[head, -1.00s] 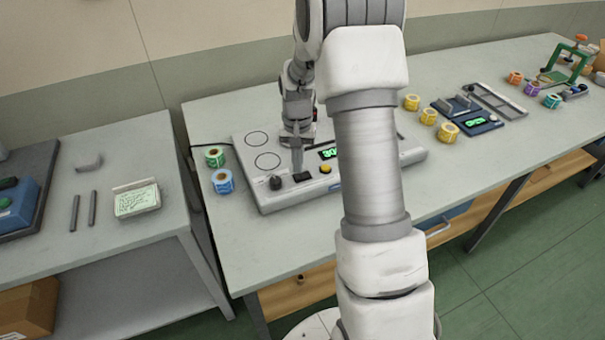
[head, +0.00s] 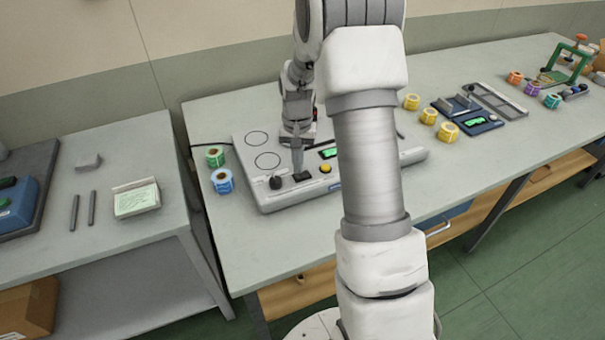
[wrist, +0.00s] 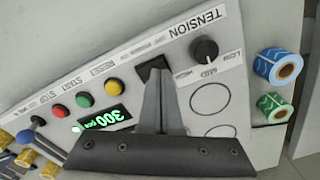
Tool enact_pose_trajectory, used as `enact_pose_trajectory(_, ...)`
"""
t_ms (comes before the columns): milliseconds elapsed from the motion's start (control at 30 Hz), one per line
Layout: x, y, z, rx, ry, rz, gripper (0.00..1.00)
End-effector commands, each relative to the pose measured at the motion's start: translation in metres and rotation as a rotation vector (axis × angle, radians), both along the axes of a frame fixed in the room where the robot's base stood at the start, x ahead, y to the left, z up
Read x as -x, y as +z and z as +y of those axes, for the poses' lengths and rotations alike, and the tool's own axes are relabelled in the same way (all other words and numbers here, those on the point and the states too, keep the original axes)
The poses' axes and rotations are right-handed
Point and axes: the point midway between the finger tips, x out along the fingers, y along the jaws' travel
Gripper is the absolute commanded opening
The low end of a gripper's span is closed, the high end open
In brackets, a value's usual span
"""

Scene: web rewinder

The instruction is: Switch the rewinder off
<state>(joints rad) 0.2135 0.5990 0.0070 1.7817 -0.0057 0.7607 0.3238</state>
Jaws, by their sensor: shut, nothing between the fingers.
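The rewinder (head: 262,190) is a light grey box on the bench, also in the wrist view (wrist: 222,100). Its black rocker switch (wrist: 151,66) sits between the yellow button (wrist: 112,86) and the black tension knob (wrist: 204,48). The switch also shows in the head view (head: 303,177). My gripper (wrist: 156,76) is shut and empty, its fingertips over the switch's near edge. The fingers hide part of the switch, and I cannot tell whether they touch it or which way it is tipped. The display (wrist: 102,117) is lit and reads 300 pcs.
A red button (wrist: 60,110) and a green button (wrist: 82,98) lie along the panel. Green (head: 215,156) and blue (head: 222,181) label rolls stand left of the rewinder. Yellow rolls (head: 429,116) and a second device (head: 480,122) are to the right. My arm hides the rewinder's middle.

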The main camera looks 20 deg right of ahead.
Motion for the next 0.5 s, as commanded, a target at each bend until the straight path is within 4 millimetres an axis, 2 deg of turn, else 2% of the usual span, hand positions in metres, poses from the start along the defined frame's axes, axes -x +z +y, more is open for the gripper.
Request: enact_pose_trajectory(500,0.0000,-0.0086,0.0001,0.000,0.000,0.000,0.00)
